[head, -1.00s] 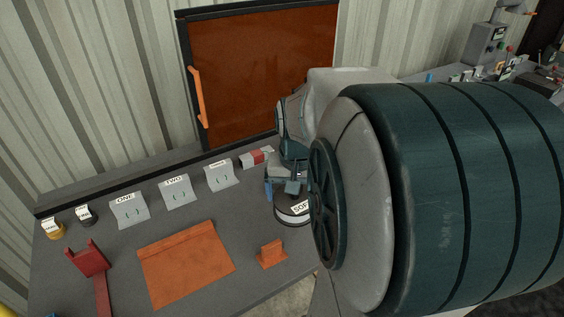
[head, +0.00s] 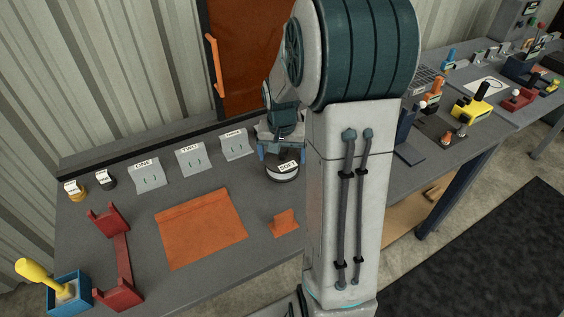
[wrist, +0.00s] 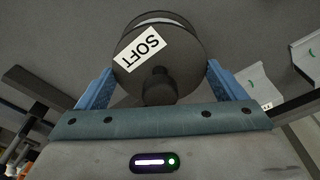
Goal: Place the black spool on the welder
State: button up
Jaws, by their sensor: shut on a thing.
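The black spool (head: 283,173) is round and dark with a pale band and a white tag reading SOFT. In the wrist view the spool (wrist: 180,60) shows its flat face and a dark central hub toward me. My gripper (head: 281,153) points down over the bench. In the wrist view its blue fingers (wrist: 160,72) sit on either side of the spool, shut on its rim. I cannot tell from the head view whether the spool touches the bench. I cannot pick out the welder with certainty.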

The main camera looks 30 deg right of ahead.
aim_at(282, 159)
jog(key=shift+f+p, duration=0.3)
jog(key=shift+f, duration=1.7)
jog(key=shift+f, duration=0.1)
jog(key=o, duration=1)
jog(key=shift+o, duration=0.2)
